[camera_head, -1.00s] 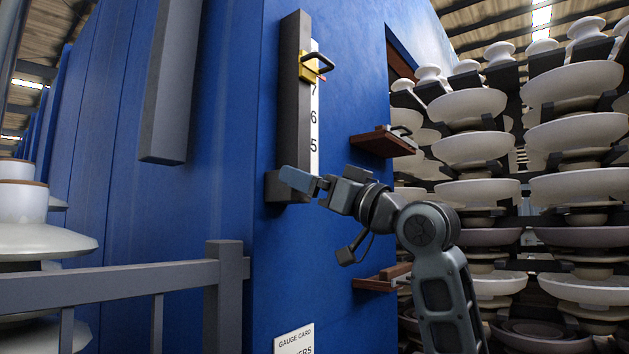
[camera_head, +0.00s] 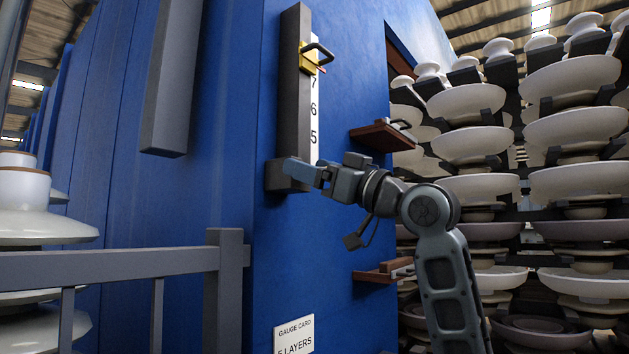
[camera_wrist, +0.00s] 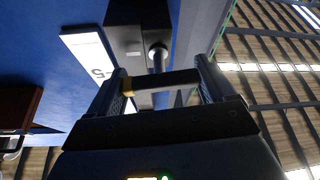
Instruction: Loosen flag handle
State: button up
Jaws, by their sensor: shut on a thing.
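The flag handle shows in the wrist view as a short dark bar (camera_wrist: 168,79) with a yellow end on the left. It lies crosswise between the two fingers of my gripper (camera_wrist: 162,86), which is shut on it. A round dark stem (camera_wrist: 158,55) runs from the bar to the grey block behind. In the head view my gripper (camera_head: 300,173) is at the foot of the dark upright rail (camera_head: 291,90), in front of its lower block (camera_head: 272,176). The handle itself is hidden there by my gripper.
A yellow slider (camera_head: 308,58) with a black pull sits high on the rail beside a numbered white scale (camera_head: 314,110). Brown shelves (camera_head: 378,135) jut from the blue wall right of the rail. A grey railing (camera_head: 110,268) stands lower left. Insulator stacks (camera_head: 575,135) fill the right.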

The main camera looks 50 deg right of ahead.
jog(key=n+y+b, duration=0.1)
jog(key=n+b, duration=0.1)
jog(key=n+y+b, duration=0.1)
jog(key=n+b, duration=0.1)
jog(key=n, duration=0.1)
jog(key=shift+a+f+g+y, duration=0.1)
jog(key=shift+f+g+y, duration=0.1)
jog(key=shift+g+y, duration=0.15)
jog(key=n+g+y+b, duration=0.1)
jog(key=n, duration=0.2)
jog(key=n+g+y+b, duration=0.1)
jog(key=n+b, duration=0.1)
jog(key=n, duration=0.1)
jog(key=shift+a+r, duration=0.1)
jog(key=n+g, duration=0.1)
jog(key=n, duration=0.1)
jog(key=n+g+b, duration=0.1)
jog(key=n, duration=0.2)
jog(key=shift+y, duration=0.35)
jog(key=shift+a+n+g, duration=0.1)
jog(key=shift+n+g, duration=0.55)
jog(key=shift+n, duration=1.55)
jog(key=shift+f, duration=0.25)
jog(key=o, duration=0.9)
jog(key=shift+r, duration=0.1)
jog(key=shift+b+v, duration=0.5)
jog(key=shift+v, duration=3.45)
